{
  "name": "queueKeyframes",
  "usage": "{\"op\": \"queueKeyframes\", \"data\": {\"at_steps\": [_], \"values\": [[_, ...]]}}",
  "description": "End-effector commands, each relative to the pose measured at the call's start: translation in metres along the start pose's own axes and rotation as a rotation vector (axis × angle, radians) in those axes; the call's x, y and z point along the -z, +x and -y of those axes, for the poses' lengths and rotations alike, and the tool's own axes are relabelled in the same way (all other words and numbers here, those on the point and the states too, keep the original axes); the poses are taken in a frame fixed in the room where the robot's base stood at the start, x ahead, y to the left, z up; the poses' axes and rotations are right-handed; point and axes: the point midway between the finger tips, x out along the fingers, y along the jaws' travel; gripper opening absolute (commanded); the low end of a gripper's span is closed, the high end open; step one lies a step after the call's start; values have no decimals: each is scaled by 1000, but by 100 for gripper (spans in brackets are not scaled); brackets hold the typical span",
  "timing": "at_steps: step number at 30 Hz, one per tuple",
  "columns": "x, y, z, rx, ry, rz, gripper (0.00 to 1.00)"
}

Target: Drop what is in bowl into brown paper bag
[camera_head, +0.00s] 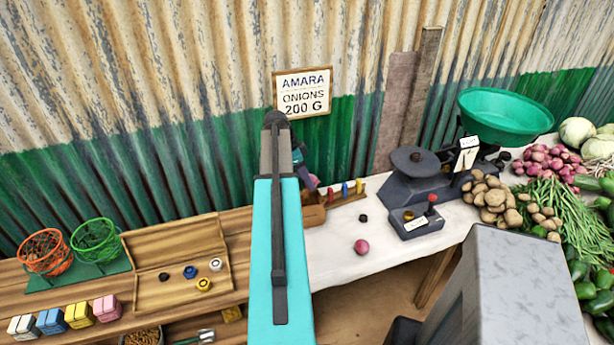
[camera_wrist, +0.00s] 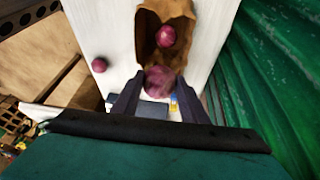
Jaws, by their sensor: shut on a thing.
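My gripper (camera_wrist: 157,92) is shut on a red onion (camera_wrist: 160,80), held between its two fingertips in the wrist view. The brown paper bag (camera_wrist: 147,45) lies just beyond the fingertips with its mouth open, and another red onion (camera_wrist: 166,36) shows inside it. The held onion is at the mouth's near edge; I cannot tell whether it touches the bag. In the head view my arm hides most of the gripper and bag. The green bowl (camera_head: 505,115) stands on the balance at the right; its visible inside looks empty.
A loose red onion (camera_head: 361,247) lies on the white table (camera_head: 335,268). The dark balance (camera_head: 420,185) stands right of it, with potatoes (camera_head: 490,200) and other vegetables beyond. Coloured weights in a rack (camera_head: 345,198) stand near my gripper. A wooden tray (camera_head: 165,250) is at left.

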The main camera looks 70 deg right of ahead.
Motion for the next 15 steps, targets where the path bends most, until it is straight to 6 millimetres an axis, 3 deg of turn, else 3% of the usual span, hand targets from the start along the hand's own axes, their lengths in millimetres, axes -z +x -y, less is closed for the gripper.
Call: {"op": "queueKeyframes", "data": {"at_steps": [11, 12, 15], "values": [[-1, 3, 0, 0, 0, 0, 15], [-1, 3, 0, 0, 0, 0, 43], [-1, 3, 0, 0, 0, 0, 60]]}}
